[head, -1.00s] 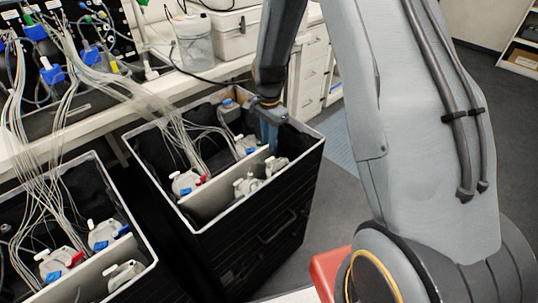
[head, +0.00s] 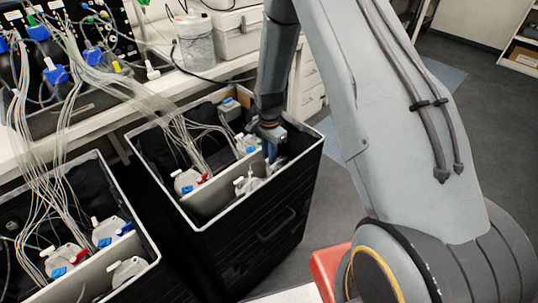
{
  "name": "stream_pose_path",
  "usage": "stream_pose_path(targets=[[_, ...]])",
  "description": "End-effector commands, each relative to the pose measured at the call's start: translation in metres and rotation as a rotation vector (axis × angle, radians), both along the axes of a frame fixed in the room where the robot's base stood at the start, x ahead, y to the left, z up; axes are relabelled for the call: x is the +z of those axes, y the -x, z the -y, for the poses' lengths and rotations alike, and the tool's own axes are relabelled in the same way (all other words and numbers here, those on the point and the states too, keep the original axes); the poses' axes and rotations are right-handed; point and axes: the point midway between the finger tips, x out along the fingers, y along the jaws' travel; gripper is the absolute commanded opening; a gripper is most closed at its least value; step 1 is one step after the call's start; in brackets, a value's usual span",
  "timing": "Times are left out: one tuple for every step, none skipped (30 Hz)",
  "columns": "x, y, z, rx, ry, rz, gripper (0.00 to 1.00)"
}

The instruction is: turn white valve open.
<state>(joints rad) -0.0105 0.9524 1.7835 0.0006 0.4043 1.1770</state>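Pale carboys with small valves on their caps stand in the right black crate (head: 262,225). In its front compartment, one carboy with a white valve (head: 241,184) shows left of my gripper (head: 272,155). A second pale carboy (head: 278,163) there is mostly hidden behind my gripper. My gripper points down into the crate's right part, at about cap height. Its fingers are small and partly hidden, so I cannot tell whether they are open, or whether they touch a valve. The valve positions are too small to read.
Behind a white divider (head: 215,200) stand a carboy with red and blue fittings (head: 187,181) and one with a blue fitting (head: 247,144). Thin tubes run up to the bench. A left crate (head: 150,245) holds more carboys. A red object (head: 328,268) is near my base.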

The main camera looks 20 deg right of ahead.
Motion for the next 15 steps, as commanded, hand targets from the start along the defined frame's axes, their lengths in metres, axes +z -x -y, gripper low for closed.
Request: stream_pose_path(targets=[[0.0001,0.0000,0.0000,0.000,0.000,0.000,0.18],[0.0001,0.0000,0.0000,0.000,0.000,0.000,0.18],[0.0001,0.0000,0.0000,0.000,0.000,0.000,0.13],[0.0001,0.0000,0.0000,0.000,0.000,0.000,0.08],[0.0001,0.0000,0.0000,0.000,0.000,0.000,0.03],[0.0002,0.0000,0.0000,0.000,0.000,0.000,0.00],[0.0002,0.0000,0.0000,0.000,0.000,0.000,0.00],[0.0002,0.0000,0.0000,0.000,0.000,0.000,0.00],[0.0002,0.0000,0.0000,0.000,0.000,0.000,0.00],[0.0003,0.0000,0.0000,0.001,0.000,0.000,0.00],[0.0002,0.0000,0.0000,0.002,0.000,0.000,0.00],[0.0003,0.0000,0.0000,0.004,0.000,0.000,0.00],[0.0003,0.0000,0.0000,0.007,0.000,0.000,0.00],[0.0003,0.0000,0.0000,0.011,0.000,0.000,0.00],[0.0003,0.0000,0.0000,0.019,0.000,0.000,0.00]])
